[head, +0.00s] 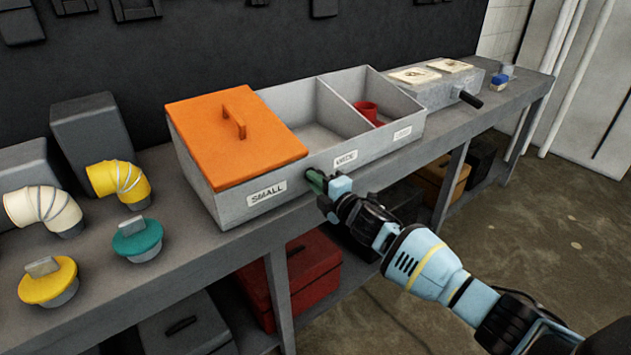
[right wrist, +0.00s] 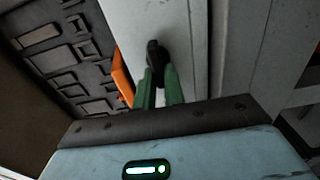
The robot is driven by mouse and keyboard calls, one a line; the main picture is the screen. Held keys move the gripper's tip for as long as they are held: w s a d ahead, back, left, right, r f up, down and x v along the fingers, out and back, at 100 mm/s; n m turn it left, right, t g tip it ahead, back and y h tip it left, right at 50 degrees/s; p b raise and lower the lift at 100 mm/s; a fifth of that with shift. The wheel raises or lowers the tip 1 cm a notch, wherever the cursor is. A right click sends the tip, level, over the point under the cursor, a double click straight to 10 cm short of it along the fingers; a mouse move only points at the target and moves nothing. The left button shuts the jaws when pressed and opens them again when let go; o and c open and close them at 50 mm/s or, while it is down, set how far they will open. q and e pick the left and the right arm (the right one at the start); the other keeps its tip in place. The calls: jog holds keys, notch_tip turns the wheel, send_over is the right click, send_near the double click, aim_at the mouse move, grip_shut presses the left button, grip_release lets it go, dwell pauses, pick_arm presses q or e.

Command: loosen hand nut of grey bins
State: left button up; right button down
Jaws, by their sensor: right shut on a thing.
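The grey bins (head: 376,153) form one long box on the bench, with labels on the front; the left one reads SMALL. An orange lid (head: 235,138) with a handle covers the left compartment. The middle compartment looks empty, and a red ring-like piece (head: 369,112) lies in the right one. My right gripper (head: 316,181) is at the front wall between the left and middle labels. In the right wrist view its green fingers are shut on a black hand nut (right wrist: 154,52) against the grey wall. The fingers hide most of the nut in the head view. My left gripper is out of view.
A grey metal box (head: 437,90) with a black handle (head: 470,99) stands right of the bins. Yellow and white elbows and capped collars (head: 137,240) stand at left on the bench (head: 185,240). Boxes sit on the shelf below. The floor at right is open.

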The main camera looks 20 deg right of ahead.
dwell(0.5)
jog(key=c, duration=1.5)
grip_release()
jog(key=v, duration=0.8)
jog(key=shift+p, duration=0.35)
